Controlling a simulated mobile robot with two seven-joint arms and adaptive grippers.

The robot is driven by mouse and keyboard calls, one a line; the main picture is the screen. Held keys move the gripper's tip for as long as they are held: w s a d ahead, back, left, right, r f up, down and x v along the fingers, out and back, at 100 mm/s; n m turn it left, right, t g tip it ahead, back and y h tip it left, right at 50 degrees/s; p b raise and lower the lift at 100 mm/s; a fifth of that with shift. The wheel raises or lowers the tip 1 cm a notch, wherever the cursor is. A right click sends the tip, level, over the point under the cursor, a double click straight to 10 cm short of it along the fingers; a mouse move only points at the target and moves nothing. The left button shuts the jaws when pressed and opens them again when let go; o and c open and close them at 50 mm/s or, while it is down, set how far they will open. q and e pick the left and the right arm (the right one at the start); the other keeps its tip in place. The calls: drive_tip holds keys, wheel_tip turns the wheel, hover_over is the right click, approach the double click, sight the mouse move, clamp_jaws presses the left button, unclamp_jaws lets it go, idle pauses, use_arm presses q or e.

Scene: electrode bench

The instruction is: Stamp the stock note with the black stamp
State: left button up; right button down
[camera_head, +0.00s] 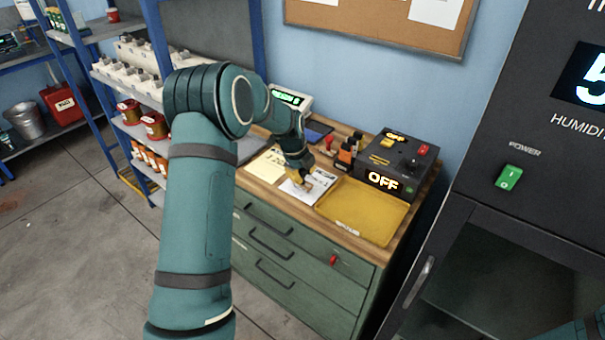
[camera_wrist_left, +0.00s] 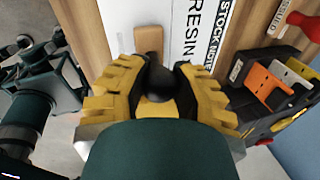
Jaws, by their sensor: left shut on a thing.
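The stock note (camera_head: 322,181) is a white printed sheet on the wooden bench top. My left gripper (camera_head: 302,178) is over the note, pointing down. Its yellow fingers (camera_wrist_left: 156,88) are shut on the black knob of the black stamp (camera_wrist_left: 157,75). A tan block, seemingly the stamp's base, shows just beyond the knob over the note. Whether the stamp touches the paper cannot be told. My right gripper is not in view.
A yellow tray (camera_head: 372,212) lies right of the note, a yellowish sheet (camera_head: 264,173) left. Behind stand a black box reading OFF (camera_head: 388,160), a small holder (camera_head: 346,154) and a red-handled item (camera_head: 328,144). A dark cabinet (camera_head: 505,180) stands at the right.

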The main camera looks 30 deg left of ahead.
use_arm(q)
drive_tip(key=shift+r+p, duration=1.45)
drive_tip(key=shift+r, duration=1.75)
drive_tip(key=shift+f, duration=0.1)
